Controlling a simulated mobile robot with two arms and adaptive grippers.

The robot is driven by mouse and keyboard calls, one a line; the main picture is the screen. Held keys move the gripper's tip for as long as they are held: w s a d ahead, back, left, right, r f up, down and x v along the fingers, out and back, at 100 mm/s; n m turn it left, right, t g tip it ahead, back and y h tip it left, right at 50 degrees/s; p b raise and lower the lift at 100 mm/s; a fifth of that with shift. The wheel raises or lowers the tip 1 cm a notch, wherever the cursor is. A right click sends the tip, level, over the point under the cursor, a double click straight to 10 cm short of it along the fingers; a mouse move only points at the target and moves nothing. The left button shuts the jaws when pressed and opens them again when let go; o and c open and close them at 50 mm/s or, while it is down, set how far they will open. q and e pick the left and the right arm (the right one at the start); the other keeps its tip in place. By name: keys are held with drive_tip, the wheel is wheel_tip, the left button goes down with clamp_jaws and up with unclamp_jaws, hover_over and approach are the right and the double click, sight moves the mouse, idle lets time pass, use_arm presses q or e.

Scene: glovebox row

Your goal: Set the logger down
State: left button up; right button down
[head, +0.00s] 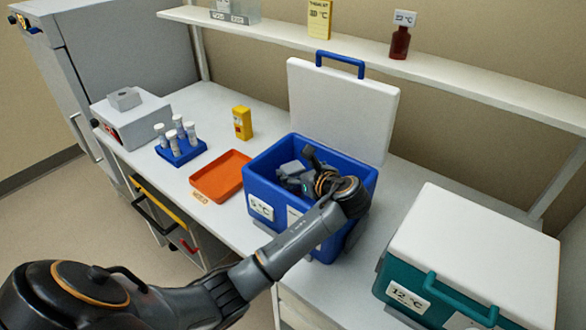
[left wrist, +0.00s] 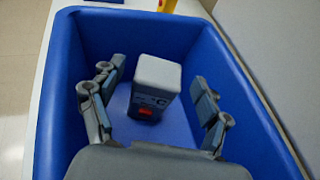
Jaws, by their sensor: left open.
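The logger (left wrist: 155,80) is a small pale grey box with a °C marking and a red spot on its front. In the left wrist view it stands upright on the floor of the open blue cool box (head: 259,180). My left gripper (head: 296,176) is inside the cool box, its fingers open on either side of the logger, with gaps visible between them and it. In the head view the gripper and the box wall hide the logger. My right gripper is not in view.
The cool box's white lid (head: 343,105) stands raised behind it. An orange tray (head: 220,177), a blue tube rack (head: 181,153) and a yellow device (head: 242,122) are to the left. A closed teal cool box (head: 460,270) stands to the right. A shelf (head: 460,83) runs above.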

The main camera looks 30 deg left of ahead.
use_arm(q)
drive_tip(key=v, duration=0.9)
drive_tip(key=shift+d+b, duration=0.15)
drive_tip(key=shift+b, duration=0.25)
drive_tip(key=shift+r, duration=0.15)
